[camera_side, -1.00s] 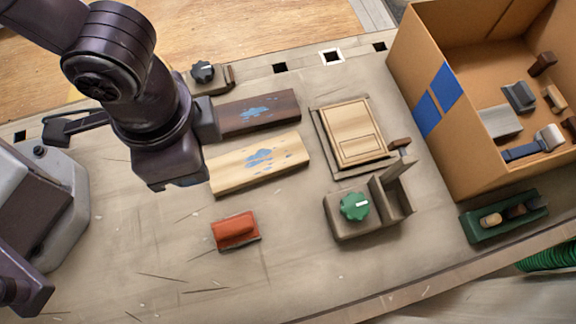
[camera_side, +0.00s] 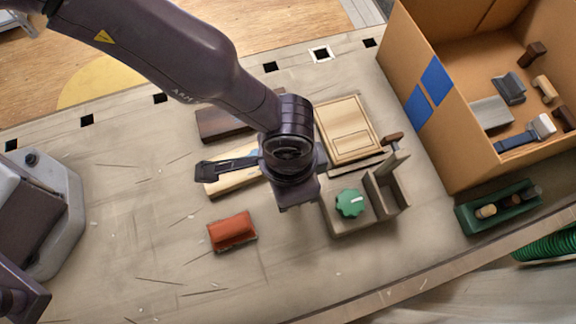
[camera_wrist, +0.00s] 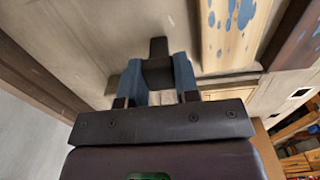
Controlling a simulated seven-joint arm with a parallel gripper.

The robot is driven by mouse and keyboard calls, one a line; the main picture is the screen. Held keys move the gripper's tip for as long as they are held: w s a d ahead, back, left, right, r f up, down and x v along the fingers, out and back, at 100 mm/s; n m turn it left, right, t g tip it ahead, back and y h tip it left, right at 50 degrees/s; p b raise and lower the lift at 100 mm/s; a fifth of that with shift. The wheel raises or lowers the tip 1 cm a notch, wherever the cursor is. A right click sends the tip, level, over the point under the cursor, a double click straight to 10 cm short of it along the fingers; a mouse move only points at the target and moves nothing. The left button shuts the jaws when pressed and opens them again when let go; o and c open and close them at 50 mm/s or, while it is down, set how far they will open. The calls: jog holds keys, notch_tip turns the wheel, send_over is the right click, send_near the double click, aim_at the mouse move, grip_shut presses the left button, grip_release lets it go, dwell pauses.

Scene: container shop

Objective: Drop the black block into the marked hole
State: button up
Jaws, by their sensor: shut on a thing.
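The marked hole (camera_side: 321,54) is a dark square with a white border, in the row of holes along the table's back edge in the side view. In the wrist view my gripper (camera_wrist: 159,80) is shut, its two blue-grey fingers on either side of a dark block (camera_wrist: 158,72), which I take for the black block. In the side view my wrist hides the fingers and the block. It hangs over the middle of the table, left of the green-knobbed fixture and well in front of the marked hole.
Unmarked holes, such as one to the left (camera_side: 270,67), flank the marked one. A green-knobbed fixture (camera_side: 337,222), a pale wooden panel (camera_side: 345,125) and a red block (camera_side: 232,231) stand near my wrist. A tall cardboard box (camera_side: 465,165) is at the right.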

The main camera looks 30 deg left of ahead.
jog(key=shift+f, duration=0.2)
jog(key=o, duration=0.4)
jog(key=shift+f, duration=0.1)
jog(key=o, duration=0.5)
notch_tip(320, 180, up, 12)
jog(key=shift+r, duration=0.2)
